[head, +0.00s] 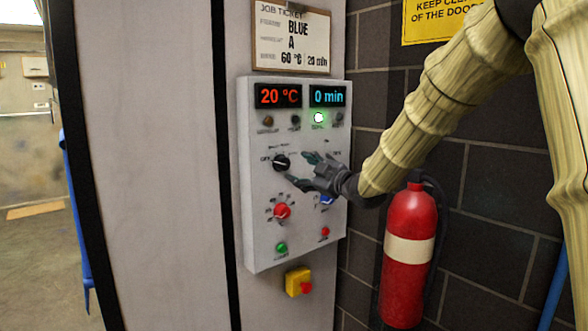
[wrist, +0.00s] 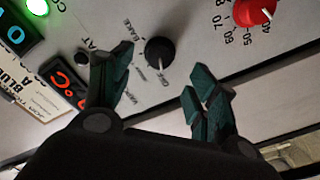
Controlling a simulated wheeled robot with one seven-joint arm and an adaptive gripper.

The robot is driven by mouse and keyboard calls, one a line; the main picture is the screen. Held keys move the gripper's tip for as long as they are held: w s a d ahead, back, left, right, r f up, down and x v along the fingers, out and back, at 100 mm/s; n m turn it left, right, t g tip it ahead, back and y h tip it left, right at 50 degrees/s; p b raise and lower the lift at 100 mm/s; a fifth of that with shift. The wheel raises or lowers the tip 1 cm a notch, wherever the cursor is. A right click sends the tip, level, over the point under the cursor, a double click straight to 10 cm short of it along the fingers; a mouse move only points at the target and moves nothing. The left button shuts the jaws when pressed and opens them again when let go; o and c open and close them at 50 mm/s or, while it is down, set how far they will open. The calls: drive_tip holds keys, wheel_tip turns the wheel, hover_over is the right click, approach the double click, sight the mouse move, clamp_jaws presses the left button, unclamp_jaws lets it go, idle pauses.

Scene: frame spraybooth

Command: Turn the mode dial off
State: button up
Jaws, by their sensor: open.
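The mode dial (head: 282,162) is a black round knob on the grey control panel (head: 258,225), with an OFF label at its left in the head view. In the wrist view the dial (wrist: 159,51) lies beyond and between my fingers, with OFF and BAKE lettering around it. My gripper (head: 303,170) is open and empty, just right of the dial in the head view. In the wrist view its dark green fingers (wrist: 160,75) are spread apart, and no contact with the dial shows.
Displays read 20 °C and 0 min, above a lit green lamp (head: 318,118). A yellow box with a red button (head: 298,281) is below. A fire extinguisher (head: 408,250) hangs right.

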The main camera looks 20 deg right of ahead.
drive_tip(key=shift+v, duration=2.55)
drive_tip(key=s+a+f+m+g+h, duration=0.1)
drive_tip(key=a+f+m+g, duration=0.1)
drive_tip(key=f, duration=1)
drive_tip(key=s+a+f+m+g+h, duration=0.1)
drive_tip(key=f+m+g, duration=0.1)
drive_tip(key=f, duration=1.1)
drive_tip(key=s+a+f+m+g+h, duration=0.15)
drive_tip(key=s+f, duration=0.35)
drive_tip(key=f, duration=0.6)
drive_tip(key=s+a+f+m+g+h, duration=0.1)
drive_tip(key=s+f+m+g, duration=0.3)
drive_tip(key=f, duration=0.6)
drive_tip(key=s+a+f+m+g, duration=0.1)
drive_tip(key=s+f+g, duration=0.1)
drive_tip(key=s+f, duration=0.6)
drive_tip(key=s+a+f+m+g+h, duration=0.1)
drive_tip(key=s+f+g, duration=0.2)
drive_tip(key=s+f, duration=0.5)
drive_tip(key=s+a+f+m+g, duration=0.1)
drive_tip(key=s+f, duration=0.7)
drive_tip(key=s, duration=1.6)
drive_tip(key=shift+s+a+f+m+g+h, duration=0.2)
drive_tip(key=shift+s+f+m+g+h, duration=0.2)
drive_tip(key=shift+m+g, duration=0.25)
